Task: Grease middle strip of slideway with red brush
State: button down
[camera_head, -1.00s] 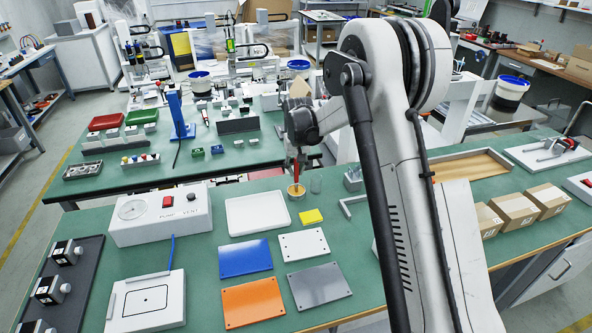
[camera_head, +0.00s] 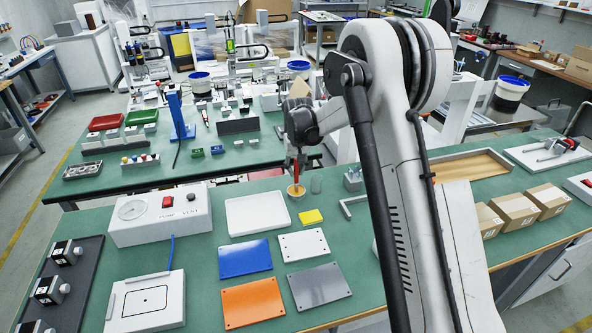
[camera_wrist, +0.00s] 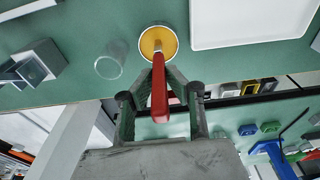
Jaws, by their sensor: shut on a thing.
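My gripper (camera_wrist: 160,98) is shut on the red brush (camera_wrist: 159,90), whose handle points from the fingers toward a round dish of yellow grease (camera_wrist: 158,42). In the head view the red brush (camera_head: 295,170) is upright over the grease dish (camera_head: 296,191), its lower end at or just above the dish. Whether the bristles touch the grease cannot be told. The slideway and its middle strip cannot be made out for certain in either view.
An empty glass (camera_wrist: 109,60) stands close beside the dish. A white tray (camera_head: 258,214), a yellow block (camera_head: 311,216) and coloured plates (camera_head: 246,258) lie nearby on the green bench. A grey block (camera_head: 353,180) stands to the right. Cardboard boxes (camera_head: 513,210) sit farther right.

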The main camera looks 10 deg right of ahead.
jog(key=shift+r+p, duration=1.3)
jog(key=shift+r, duration=2.15)
jog(key=shift+s, duration=0.1)
